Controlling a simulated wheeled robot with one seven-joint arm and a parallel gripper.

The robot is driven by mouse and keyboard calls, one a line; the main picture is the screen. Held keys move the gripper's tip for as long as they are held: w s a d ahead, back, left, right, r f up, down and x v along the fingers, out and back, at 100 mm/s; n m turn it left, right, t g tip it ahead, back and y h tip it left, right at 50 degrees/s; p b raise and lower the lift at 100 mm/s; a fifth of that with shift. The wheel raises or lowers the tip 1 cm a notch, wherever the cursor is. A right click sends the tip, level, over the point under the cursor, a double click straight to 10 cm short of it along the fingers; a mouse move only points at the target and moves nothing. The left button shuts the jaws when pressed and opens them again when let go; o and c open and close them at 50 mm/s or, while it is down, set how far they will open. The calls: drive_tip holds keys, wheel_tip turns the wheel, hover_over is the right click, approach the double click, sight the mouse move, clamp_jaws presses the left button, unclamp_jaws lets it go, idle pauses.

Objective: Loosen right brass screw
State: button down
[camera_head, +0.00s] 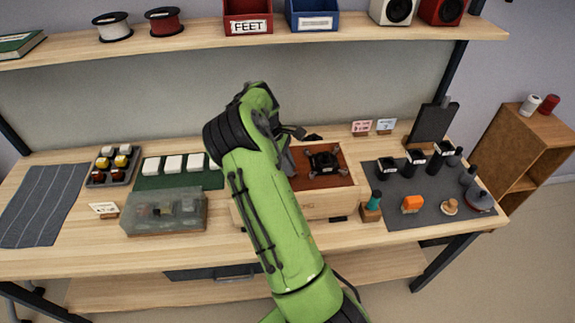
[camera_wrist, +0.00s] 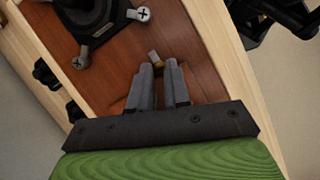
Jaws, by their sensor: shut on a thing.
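A wooden speaker box (camera_head: 325,204) with a reddish-brown front panel (camera_head: 338,180) lies face up on the bench. A black, several-armed driver frame (camera_head: 323,162) sits on the panel. In the wrist view, silver cross-head screws sit on the ends of its arms, one at the top (camera_wrist: 144,13) and one at the left (camera_wrist: 80,62). My gripper (camera_wrist: 158,67) is over the panel, its two grey fingers close together. A small brass screw (camera_wrist: 154,57) shows between the fingertips, and they are shut on it. My arm hides the fingertips in the head view.
Left of the box are a clear-lidded case (camera_head: 165,212), a green mat (camera_head: 150,183) with white blocks and a tray of knobs (camera_head: 113,165). A dark mat (camera_head: 425,208) with tools and small parts lies right. A shelf (camera_head: 200,38) overhangs the back.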

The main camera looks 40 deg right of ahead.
drive_tip(key=c, duration=1.1)
unclamp_jaws()
drive_tip(key=p+v, duration=0.4)
drive_tip(key=v, duration=1.1)
drive_tip(key=shift+w+r, duration=0.2)
drive_tip(key=shift+r, duration=0.15)
drive_tip(key=shift+a, duration=0.15)
drive_tip(key=s+a+r+m+t+y, duration=0.2)
drive_tip(key=s+a+r+m+t, duration=0.25)
drive_tip(key=s+a+r, duration=0.85)
drive_tip(key=s+a+f+m+t, duration=0.1)
drive_tip(key=s+a+f+t, duration=0.1)
drive_tip(key=s+a, duration=0.2)
drive_tip(key=s+a+f+m+t, duration=0.1)
drive_tip(key=s+a+f+t, duration=0.1)
drive_tip(key=s+a, duration=0.3)
drive_tip(key=s+f, duration=0.1)
drive_tip(key=s, duration=0.3)
drive_tip(key=shift+s+t, duration=0.25)
drive_tip(key=shift+t, duration=0.1)
